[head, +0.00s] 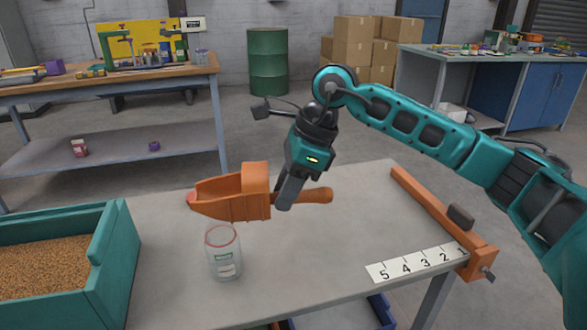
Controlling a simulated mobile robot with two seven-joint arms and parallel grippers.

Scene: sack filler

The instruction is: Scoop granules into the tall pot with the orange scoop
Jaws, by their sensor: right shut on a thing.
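My right gripper (287,198) is shut on the handle of the orange scoop (240,195). The scoop points left, with its tip just up and left of the clear pot in the picture, and it appears held above the table. I cannot tell whether anything lies in the scoop. Brown granules (45,268) fill the teal bin (118,262) at the left. My left gripper is not in view.
The grey table (330,245) is clear to the right of the pot. A numbered white strip (412,264) and an orange bar clamp (440,215) lie at the right edge. Workbenches, a green drum (268,62) and cardboard boxes (355,45) stand behind.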

